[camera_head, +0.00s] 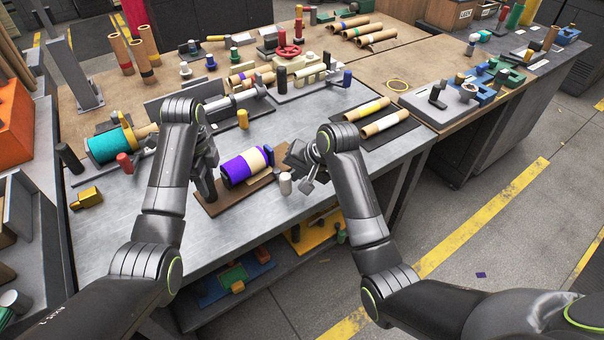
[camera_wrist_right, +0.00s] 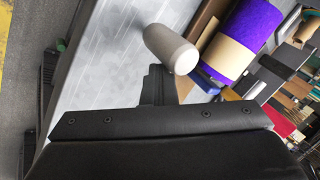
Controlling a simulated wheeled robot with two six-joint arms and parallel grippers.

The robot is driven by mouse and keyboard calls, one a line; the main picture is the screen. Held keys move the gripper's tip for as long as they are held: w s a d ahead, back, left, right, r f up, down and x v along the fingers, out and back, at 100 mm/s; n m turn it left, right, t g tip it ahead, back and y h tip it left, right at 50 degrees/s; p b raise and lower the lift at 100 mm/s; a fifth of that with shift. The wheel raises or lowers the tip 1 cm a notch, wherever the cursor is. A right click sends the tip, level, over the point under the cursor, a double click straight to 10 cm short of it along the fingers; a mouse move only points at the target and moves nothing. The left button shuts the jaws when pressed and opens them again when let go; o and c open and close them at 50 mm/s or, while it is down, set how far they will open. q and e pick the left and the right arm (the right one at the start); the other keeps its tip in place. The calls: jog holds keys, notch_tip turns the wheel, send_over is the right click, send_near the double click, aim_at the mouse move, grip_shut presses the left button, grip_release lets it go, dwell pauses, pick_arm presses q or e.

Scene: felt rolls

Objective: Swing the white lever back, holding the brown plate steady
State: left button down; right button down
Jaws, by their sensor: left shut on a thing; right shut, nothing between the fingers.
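The brown plate (camera_head: 214,208) lies on the grey bench and carries a purple roll (camera_head: 234,172) with a cream band. The white lever's rounded, upright knob (camera_head: 285,184) stands at the plate's right end. My left gripper (camera_head: 208,194) is shut at the plate's left end, on the plate as far as I can tell; its fingertips are partly hidden. My right gripper (camera_head: 312,182) is shut and empty, just right of the knob. In the right wrist view the knob (camera_wrist_right: 170,50) is just beyond the fingers (camera_wrist_right: 156,85); contact is unclear. The purple roll (camera_wrist_right: 252,22) is behind it.
A teal roll (camera_head: 108,145) and a yellow block (camera_head: 87,198) lie to the left. Behind the plate is a grey cylinder device (camera_head: 235,103). A black mat (camera_head: 393,133) with two tan rolls lies to the right. The bench front is clear.

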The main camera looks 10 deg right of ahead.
pick_arm(q)
jog(key=shift+f, duration=0.1)
pick_arm(e)
jog(key=shift+s+a, duration=0.15)
jog(key=shift+a, duration=0.15)
jog(key=shift+d, duration=0.2)
jog(key=shift+r, duration=0.15)
notch_tip(320, 180, up, 7)
jog(key=shift+w+d, duration=0.3)
jog(key=shift+d, duration=0.15)
dwell(0.4)
